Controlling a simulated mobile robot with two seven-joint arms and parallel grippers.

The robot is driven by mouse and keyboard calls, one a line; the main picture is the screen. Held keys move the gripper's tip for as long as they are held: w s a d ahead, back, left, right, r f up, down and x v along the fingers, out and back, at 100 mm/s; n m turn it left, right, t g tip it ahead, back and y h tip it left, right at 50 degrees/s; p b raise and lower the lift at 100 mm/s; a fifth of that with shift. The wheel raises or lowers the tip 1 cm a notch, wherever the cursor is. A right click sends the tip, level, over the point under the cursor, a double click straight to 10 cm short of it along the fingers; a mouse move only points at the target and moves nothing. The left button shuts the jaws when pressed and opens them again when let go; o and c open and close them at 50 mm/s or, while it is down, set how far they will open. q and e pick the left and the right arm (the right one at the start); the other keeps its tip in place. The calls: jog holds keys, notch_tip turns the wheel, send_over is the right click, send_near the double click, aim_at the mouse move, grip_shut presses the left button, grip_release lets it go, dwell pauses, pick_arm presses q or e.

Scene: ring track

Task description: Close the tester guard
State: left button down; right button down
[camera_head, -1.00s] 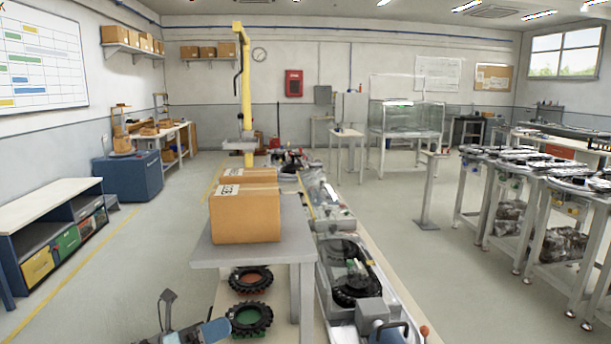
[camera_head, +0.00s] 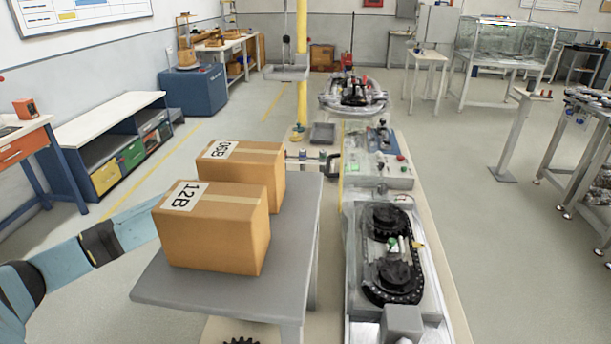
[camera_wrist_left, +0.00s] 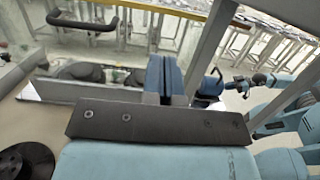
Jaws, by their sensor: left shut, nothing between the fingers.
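A black bar handle (camera_head: 334,165) sticks out at the left edge of the tester, past the cartons. A similar black handle shows in the left wrist view (camera_wrist_left: 85,22), below a yellow edge. The clear guard itself is hard to make out, and I cannot tell its angle. My left arm passes behind the front carton, which hides its gripper in the head view. In the left wrist view my left gripper (camera_wrist_left: 166,68) has its blue fingers together and empty, apart from the handle. My right gripper (camera_wrist_left: 240,86) seems to show small at the right of that view, its fingers unclear.
Two cartons, the front one (camera_head: 212,235) marked 12B and the rear one (camera_head: 262,163), stand on a grey table (camera_head: 285,295) between my left arm and the line. A black tracked unit (camera_head: 390,255) lies to the right. The aisle floor (camera_head: 490,260) is clear.

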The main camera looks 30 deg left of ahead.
pick_arm(q)
jog(key=p, duration=0.4)
send_near(357, 179)
jog(key=f+x, duration=0.1)
jog(key=x, duration=0.2)
jog(key=shift+w+d+r, duration=0.15)
jog(key=shift+d+r, duration=0.2)
jog(key=shift+r, duration=0.15)
jog(key=shift+d+r, duration=0.1)
jog(key=d, duration=0.1)
jog(key=w+d+y+p, duration=0.1)
jog(key=d+r, duration=0.1)
jog(key=shift+w+g, duration=0.25)
jog(key=shift+g, duration=0.15)
jog(key=f+b+x, duration=0.1)
jog(key=b+x, duration=0.2)
jog(key=x, duration=0.6)
jog(key=shift+w+f, duration=0.15)
jog(key=shift+f, duration=0.2)
jog(key=shift+d, duration=0.15)
